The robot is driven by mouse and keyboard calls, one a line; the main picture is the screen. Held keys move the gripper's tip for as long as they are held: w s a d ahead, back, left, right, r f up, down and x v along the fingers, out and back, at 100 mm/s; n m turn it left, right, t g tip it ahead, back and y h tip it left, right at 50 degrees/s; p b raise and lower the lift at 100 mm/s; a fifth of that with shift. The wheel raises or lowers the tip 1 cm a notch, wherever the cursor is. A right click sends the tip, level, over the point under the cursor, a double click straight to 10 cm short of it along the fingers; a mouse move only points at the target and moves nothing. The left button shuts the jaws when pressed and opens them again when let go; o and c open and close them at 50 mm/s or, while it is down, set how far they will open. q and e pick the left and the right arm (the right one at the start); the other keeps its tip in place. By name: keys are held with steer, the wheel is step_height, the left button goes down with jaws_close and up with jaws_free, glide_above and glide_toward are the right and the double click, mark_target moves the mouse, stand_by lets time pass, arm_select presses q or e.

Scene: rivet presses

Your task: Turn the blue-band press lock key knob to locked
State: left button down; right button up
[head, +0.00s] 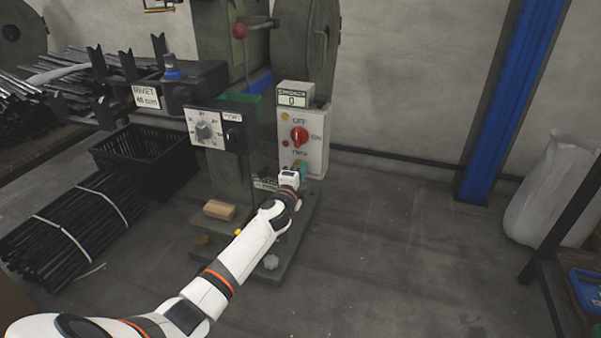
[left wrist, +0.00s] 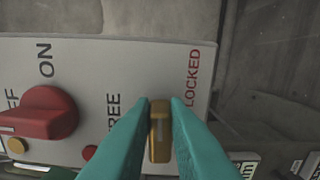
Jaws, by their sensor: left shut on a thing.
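The press (head: 225,55) stands against the wall, with a little blue showing behind its control boxes. Its white control box (head: 313,130) carries a red switch (head: 299,137) with OFF and ON labels. Below the red switch, my left gripper (head: 301,169) reaches the lower part of the box. In the left wrist view, its teal fingers (left wrist: 159,115) are shut on the brass lock key knob (left wrist: 159,138). The knob sits between the FREE label (left wrist: 114,110) and the LOCKED label (left wrist: 193,77). The fingers hide its sides. The red switch (left wrist: 42,113) is at the left there. My right gripper is out of view.
A dark box with a grey dial (head: 204,131) is left of the white box. A black crate (head: 145,160) and bundled rods (head: 75,222) lie on the left. A wooden block (head: 219,210) is on the press base. The floor to the right is clear up to a blue post (head: 505,110).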

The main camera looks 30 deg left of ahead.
arm_select(q)
steer(key=shift+f+m, duration=0.15)
steer(key=shift+m, duration=0.25)
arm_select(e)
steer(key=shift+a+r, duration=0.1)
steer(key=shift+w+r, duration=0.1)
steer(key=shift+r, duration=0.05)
arm_select(q)
steer(key=c, duration=1.4)
jaws_free()
